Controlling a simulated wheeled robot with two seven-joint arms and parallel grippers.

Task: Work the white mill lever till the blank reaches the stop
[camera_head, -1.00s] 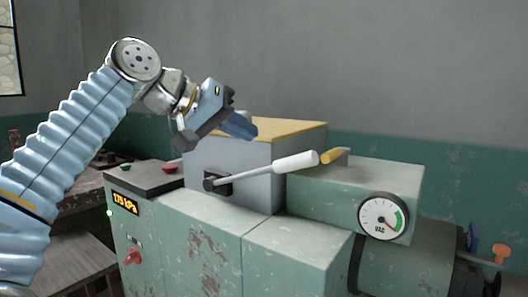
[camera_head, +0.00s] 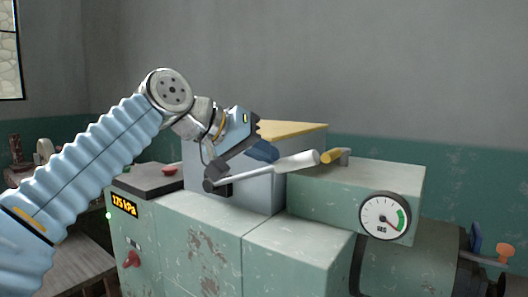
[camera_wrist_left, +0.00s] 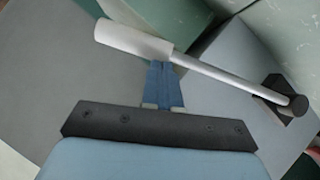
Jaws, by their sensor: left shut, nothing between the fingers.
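The white mill lever (camera_head: 297,162) has a white grip on a thin metal rod, which slants up to the right from a black pivot on the grey box (camera_head: 240,188). In the left wrist view the lever's grip (camera_wrist_left: 133,39) lies across the top, and its pivot is at the right. My left gripper (camera_head: 263,152) is shut and empty, its blue fingers just behind the rod. In the wrist view its fingertips (camera_wrist_left: 160,66) end close to where grip meets rod; I cannot tell if they touch. I cannot make out the blank or the stop. My right gripper is not in view.
A green machine cabinet (camera_head: 200,235) carries the box, with a round gauge (camera_head: 385,216) at right. A yellow handle (camera_head: 332,156) stands just beyond the lever's grip. A lit display (camera_head: 125,205) reads about 175 kPa.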

